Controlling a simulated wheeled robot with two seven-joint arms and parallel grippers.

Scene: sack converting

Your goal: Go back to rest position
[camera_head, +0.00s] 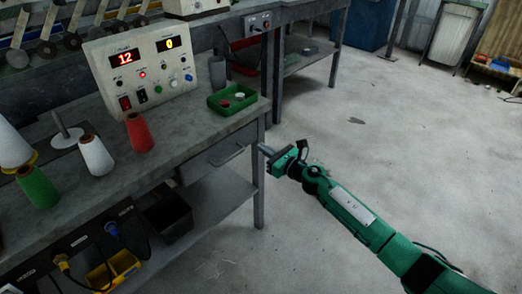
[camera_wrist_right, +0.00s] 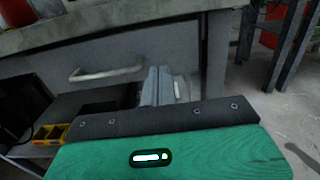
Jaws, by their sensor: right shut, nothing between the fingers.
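My right gripper (camera_head: 265,150) is at the end of the green arm that comes in from the lower right. It is beside the right front corner of the workbench, close to the table leg. In the right wrist view its grey fingers (camera_wrist_right: 161,86) are together and empty, in front of the drawer with a metal handle (camera_wrist_right: 106,71). Whether the fingers touch the drawer front cannot be told. My left gripper does not show in either view.
The workbench (camera_head: 190,125) holds a control box (camera_head: 143,63), a green tray (camera_head: 232,101) and red (camera_head: 140,134), white (camera_head: 95,155) and green (camera_head: 38,187) cones. A lower shelf (camera_head: 215,205) carries a dark bin (camera_head: 167,218). Open floor (camera_head: 390,140) lies to the right.

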